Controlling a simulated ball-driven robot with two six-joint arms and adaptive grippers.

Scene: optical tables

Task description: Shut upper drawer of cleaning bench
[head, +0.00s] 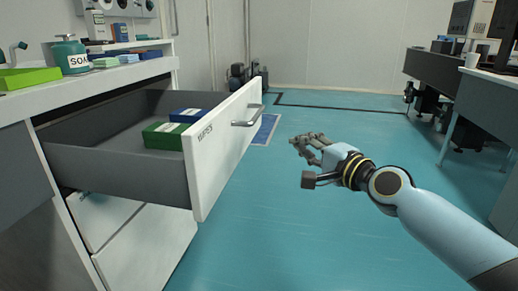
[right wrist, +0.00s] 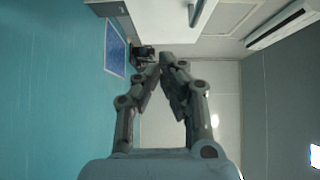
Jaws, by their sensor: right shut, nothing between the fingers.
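The cleaning bench (head: 100,56) stands at the left in the head view. Its upper drawer (head: 118,175) is pulled far out, with a white front panel (head: 220,150) and a metal bar handle (head: 247,117). A green box (head: 163,136) and a blue box (head: 187,115) lie inside the drawer. My right gripper (head: 297,140) is shut and empty, to the right of the drawer front and apart from the handle. In the right wrist view its fingers (right wrist: 163,70) meet at the tips, and part of the white drawer front with its handle (right wrist: 195,10) shows at the top. My left gripper is not in view.
A soap bottle (head: 70,54) and a light green box (head: 29,77) stand on the bench top. A blue mat (head: 265,130) lies on the floor behind the drawer. Another table (head: 440,72) stands at the right. The teal floor between is clear.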

